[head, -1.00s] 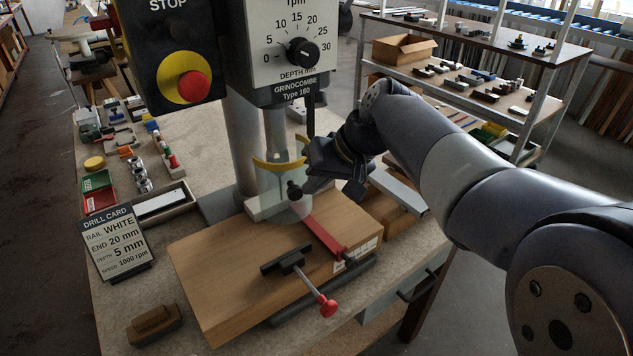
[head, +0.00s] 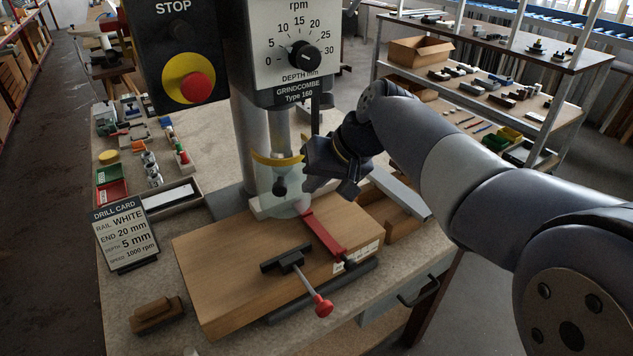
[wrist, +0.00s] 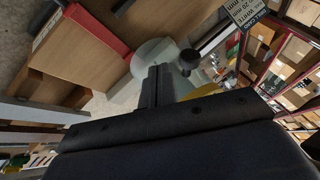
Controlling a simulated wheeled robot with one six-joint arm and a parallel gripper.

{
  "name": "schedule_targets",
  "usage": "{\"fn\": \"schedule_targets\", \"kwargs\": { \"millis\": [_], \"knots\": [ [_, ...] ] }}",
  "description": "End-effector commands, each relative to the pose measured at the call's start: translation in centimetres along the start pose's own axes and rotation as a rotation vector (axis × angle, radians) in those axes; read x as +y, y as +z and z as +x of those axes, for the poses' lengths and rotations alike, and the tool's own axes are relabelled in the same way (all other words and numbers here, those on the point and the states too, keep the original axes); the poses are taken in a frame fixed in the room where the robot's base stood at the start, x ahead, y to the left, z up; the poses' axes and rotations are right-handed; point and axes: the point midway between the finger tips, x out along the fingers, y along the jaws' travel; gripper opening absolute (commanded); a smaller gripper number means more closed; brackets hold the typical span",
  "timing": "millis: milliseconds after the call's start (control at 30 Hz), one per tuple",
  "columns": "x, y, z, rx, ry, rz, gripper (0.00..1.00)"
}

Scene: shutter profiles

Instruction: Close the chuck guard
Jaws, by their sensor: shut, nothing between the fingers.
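The chuck guard (head: 277,172) is a clear curved shield with a yellow upper rim, below the drill head. Its rim curves across the front of the chuck area, and its dark round knob (head: 279,188) faces the front. The guard also shows in the wrist view as a pale translucent shape (wrist: 152,50), with the knob (wrist: 188,57) right of my fingertips. My gripper (head: 308,180) is to the right of the guard, close to it; its fingers are shut with nothing between them. I cannot tell whether they touch the guard.
A wooden board (head: 240,255) lies on the drill table under the guard, with a red stop (head: 324,235) and a red-knobbed clamp (head: 320,303). The drill card (head: 125,236) stands at left. The control box with the red stop button (head: 195,87) hangs above left.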

Motion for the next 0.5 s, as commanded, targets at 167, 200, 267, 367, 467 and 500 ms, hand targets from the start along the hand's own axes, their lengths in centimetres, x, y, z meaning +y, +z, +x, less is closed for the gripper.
{"fn": "schedule_targets", "kwargs": {
  "millis": [167, 200, 267, 367, 467, 500],
  "knots": [
    [-0.2, 0.1, -3.2, 0.006, 0.002, 0.0, 0.0],
    [-0.3, 0.2, -4.0, 0.006, 0.002, 0.001, 0.0],
    [-0.4, 0.3, -5.2, 0.005, 0.002, 0.001, 0.0],
    [-0.6, 0.5, -7.1, 0.004, 0.002, 0.001, 0.0],
    [-0.8, 0.6, -8.6, 0.004, 0.002, 0.0, 0.0],
    [-0.8, 0.7, -9.0, 0.002, 0.002, 0.0, 0.0]
  ]
}}
